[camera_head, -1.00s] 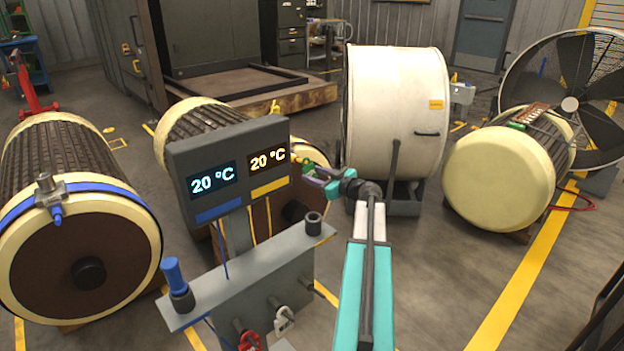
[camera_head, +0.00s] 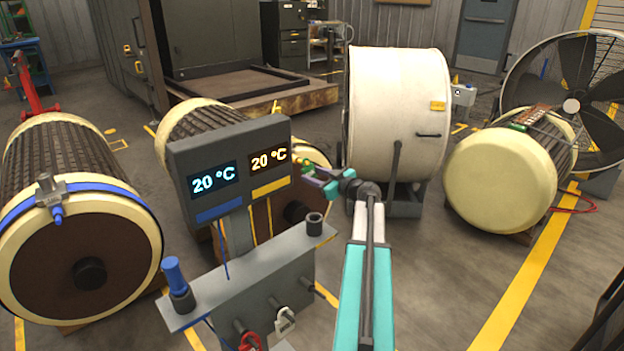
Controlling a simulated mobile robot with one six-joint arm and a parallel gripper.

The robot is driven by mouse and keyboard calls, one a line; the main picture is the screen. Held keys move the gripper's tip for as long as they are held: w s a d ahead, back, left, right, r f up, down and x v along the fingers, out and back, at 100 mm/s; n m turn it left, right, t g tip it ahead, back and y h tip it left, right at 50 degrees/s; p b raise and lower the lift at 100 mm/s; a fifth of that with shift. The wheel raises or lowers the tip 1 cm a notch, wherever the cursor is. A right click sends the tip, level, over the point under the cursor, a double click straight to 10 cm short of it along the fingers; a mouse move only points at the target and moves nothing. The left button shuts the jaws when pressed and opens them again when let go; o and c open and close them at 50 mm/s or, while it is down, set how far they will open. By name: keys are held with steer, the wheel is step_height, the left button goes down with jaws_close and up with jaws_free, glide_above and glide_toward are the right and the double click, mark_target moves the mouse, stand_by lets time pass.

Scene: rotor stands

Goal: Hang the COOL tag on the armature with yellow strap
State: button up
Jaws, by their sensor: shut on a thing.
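My gripper (camera_head: 320,179) is at the end of my turquoise and white arm, just right of the display and in front of the middle armature (camera_head: 203,110). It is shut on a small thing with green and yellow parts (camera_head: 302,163). The thing is too small to tell its outline or any lettering, or whether it touches the armature. The display hides much of this armature and its strap. A red tag (camera_head: 250,342) and a pale tag (camera_head: 285,319) hang on pegs of the grey stand. No COOL lettering is readable.
The grey stand (camera_head: 270,262) bears a two-part display (camera_head: 232,167) reading 20 °C twice, a blue-handled probe (camera_head: 173,272) and an empty-looking holder (camera_head: 314,224). A blue-strapped armature (camera_head: 85,250) is left. A white drum (camera_head: 397,115), another armature (camera_head: 500,180) and a fan (camera_head: 572,105) are right.

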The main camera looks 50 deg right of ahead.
steer(key=shift+w+f+b, duration=0.15)
steer(key=shift+w+b, duration=0.4)
steer(key=shift+w, duration=0.35)
stand_by(0.3)
steer(key=shift+f+b, duration=0.25)
steer(key=shift+b, duration=0.65)
stand_by(0.5)
steer(key=o, duration=1.1)
steer(key=shift+o, duration=0.2)
steer(key=shift+s, duration=0.2)
steer(key=s+r+b, duration=0.1)
steer(key=s+b, duration=0.3)
steer(key=s, duration=0.4)
steer(key=shift+s+a+r, duration=0.25)
steer(key=shift+s, duration=0.05)
stand_by(0.8)
